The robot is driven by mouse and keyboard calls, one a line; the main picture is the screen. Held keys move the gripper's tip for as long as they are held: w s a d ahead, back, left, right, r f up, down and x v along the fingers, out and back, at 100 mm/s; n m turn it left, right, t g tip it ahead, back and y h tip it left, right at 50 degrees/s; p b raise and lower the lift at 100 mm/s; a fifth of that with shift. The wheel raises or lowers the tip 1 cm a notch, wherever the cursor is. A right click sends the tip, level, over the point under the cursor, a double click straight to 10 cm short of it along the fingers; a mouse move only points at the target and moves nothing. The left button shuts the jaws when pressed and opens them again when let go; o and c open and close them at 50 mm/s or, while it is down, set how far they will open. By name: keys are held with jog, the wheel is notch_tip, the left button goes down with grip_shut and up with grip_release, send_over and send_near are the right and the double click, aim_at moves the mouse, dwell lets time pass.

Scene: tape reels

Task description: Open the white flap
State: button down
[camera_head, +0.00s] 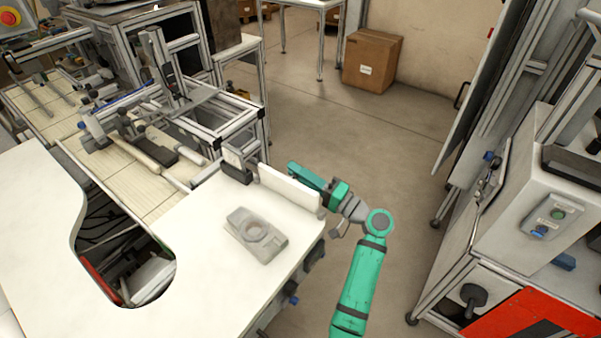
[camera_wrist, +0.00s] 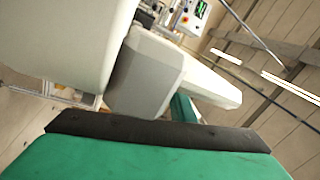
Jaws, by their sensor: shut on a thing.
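The white flap (camera_head: 289,189) is a narrow white panel standing up along the far right edge of the white worktop. My green gripper (camera_head: 306,178) is at the flap's upper edge, near its right end, and is shut on it. In the wrist view, a pale block-like part (camera_wrist: 146,78) that appears to be the flap sits beyond my near green finger with its black pad. A bit of green behind it looks like my other finger. The exact contact is hidden.
A grey device with a round opening (camera_head: 257,233) lies on the white worktop (camera_head: 205,270) in front of the flap. A dark bracket (camera_head: 237,167) stands by the flap's left end. A machine with buttons (camera_head: 553,218) is at right; floor (camera_head: 400,150) between is clear.

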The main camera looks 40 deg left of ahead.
jog(key=shift+f, duration=0.1)
jog(key=c, duration=1.5)
grip_release()
jog(key=shift+c, duration=0.2)
jog(key=v, duration=1)
jog(key=shift+d, duration=0.4)
jog(key=shift+w+f, duration=0.1)
jog(key=shift+w, duration=0.05)
